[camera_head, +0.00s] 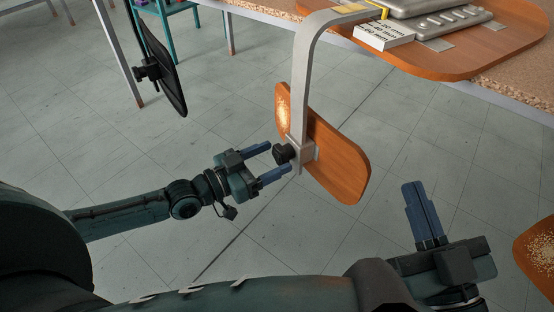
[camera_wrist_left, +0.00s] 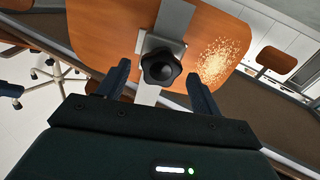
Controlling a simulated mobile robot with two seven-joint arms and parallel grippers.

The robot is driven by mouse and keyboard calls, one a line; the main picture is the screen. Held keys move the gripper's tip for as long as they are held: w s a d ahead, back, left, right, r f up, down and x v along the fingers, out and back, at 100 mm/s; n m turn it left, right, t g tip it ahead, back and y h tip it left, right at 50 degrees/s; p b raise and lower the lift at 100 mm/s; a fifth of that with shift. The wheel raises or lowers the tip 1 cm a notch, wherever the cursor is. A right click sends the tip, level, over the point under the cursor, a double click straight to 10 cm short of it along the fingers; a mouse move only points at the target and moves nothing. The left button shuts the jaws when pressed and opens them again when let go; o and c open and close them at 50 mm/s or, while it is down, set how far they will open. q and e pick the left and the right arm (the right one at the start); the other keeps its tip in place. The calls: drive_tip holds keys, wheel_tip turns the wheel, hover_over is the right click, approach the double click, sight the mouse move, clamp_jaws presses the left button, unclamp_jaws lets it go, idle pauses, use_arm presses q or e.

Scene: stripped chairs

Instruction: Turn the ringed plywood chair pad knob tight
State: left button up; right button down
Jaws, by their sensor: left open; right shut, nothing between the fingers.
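The orange plywood chair pad (camera_head: 340,160) hangs on a bent grey metal bar (camera_head: 303,80). A pale speckled patch (camera_head: 284,108) marks its upper left part. The black knob (camera_head: 283,153) sits on the bracket at the bar's lower end. In the left wrist view the lobed knob (camera_wrist_left: 161,67) faces me in front of the pad (camera_wrist_left: 110,35). My left gripper (camera_head: 279,158) is open, its blue fingers on either side of the knob's front; I cannot tell whether either touches it. My right gripper (camera_head: 412,187) is shut and empty, low and right of the pad.
The bar joins an upturned plywood seat (camera_head: 455,60) on a speckled tabletop (camera_head: 525,70). A white label block (camera_head: 384,36) and grey metal parts (camera_head: 440,20) lie on the seat. A black chair back (camera_head: 165,75) stands at upper left. Another plywood piece (camera_head: 540,255) is at lower right.

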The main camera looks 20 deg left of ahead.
use_arm(q)
drive_tip(key=shift+x, duration=1.1)
use_arm(e)
drive_tip(key=shift+w+r+n+t+y, duration=0.15)
drive_tip(key=shift+r+n+t+y, duration=0.15)
drive_tip(key=shift+r+y, duration=0.15)
use_arm(q)
drive_tip(key=c, duration=1)
use_arm(e)
drive_tip(key=shift+r, duration=0.15)
